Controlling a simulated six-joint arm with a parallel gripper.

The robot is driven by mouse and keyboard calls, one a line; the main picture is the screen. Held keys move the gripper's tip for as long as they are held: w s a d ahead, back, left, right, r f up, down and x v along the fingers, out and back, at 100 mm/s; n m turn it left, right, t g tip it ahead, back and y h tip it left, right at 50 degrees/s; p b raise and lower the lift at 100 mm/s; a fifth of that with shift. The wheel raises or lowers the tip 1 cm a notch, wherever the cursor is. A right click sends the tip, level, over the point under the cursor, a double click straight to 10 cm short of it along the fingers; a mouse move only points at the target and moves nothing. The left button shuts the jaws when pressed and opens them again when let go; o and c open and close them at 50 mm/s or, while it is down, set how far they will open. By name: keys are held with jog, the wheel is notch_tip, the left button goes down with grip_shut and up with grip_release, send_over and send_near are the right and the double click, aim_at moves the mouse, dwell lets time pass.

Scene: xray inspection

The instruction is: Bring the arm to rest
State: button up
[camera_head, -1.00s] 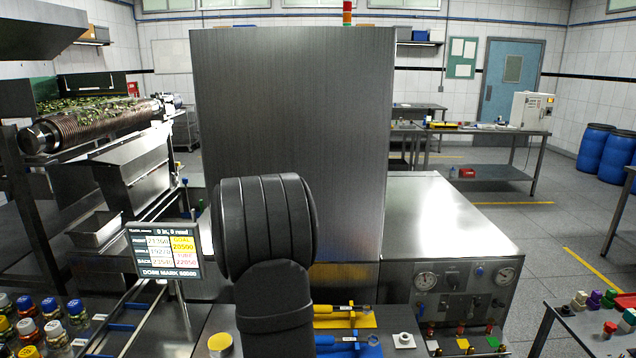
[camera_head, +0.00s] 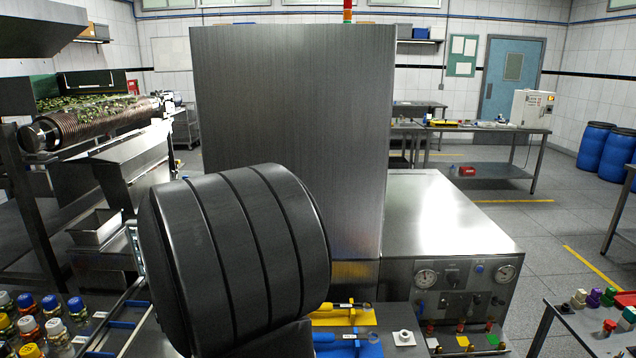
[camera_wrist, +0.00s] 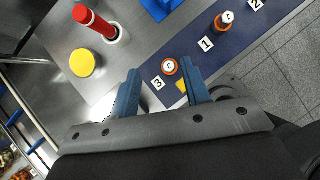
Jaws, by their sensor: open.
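My gripper (camera_wrist: 160,82) shows in the wrist view with two blue fingers spread apart and nothing held between them. A small orange and white round piece (camera_wrist: 169,67) beside the "3" label lies just beyond the fingertips in the picture. I cannot tell how high the fingers are above it. In the head view my black ribbed arm link fills the lower left middle, and the gripper is hidden there.
The wrist view shows a yellow round button (camera_wrist: 87,63), a red cylinder (camera_wrist: 97,22) and another orange and white piece (camera_wrist: 225,19) near "1". A steel cabinet (camera_head: 290,110) stands ahead. Colour-capped vials (camera_head: 52,306) stand at left, a side table at right.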

jog(key=shift+n+t, duration=0.3)
jog(key=shift+n, duration=0.2)
jog(key=shift+s+f, duration=0.25)
jog(key=shift+s, duration=0.85)
jog(key=shift+s+f, duration=0.2)
jog(key=shift+s, duration=0.85)
jog(key=w+d+r+m+g, duration=0.1)
jog(key=w+d, duration=0.1)
jog(key=w, duration=0.7)
jog(key=w+d+r+m+g, duration=0.1)
jog(key=w+d+r+m, duration=0.1)
jog(key=w, duration=0.8)
jog(key=shift+w+m+g, duration=0.3)
jog(key=shift+s, duration=0.1)
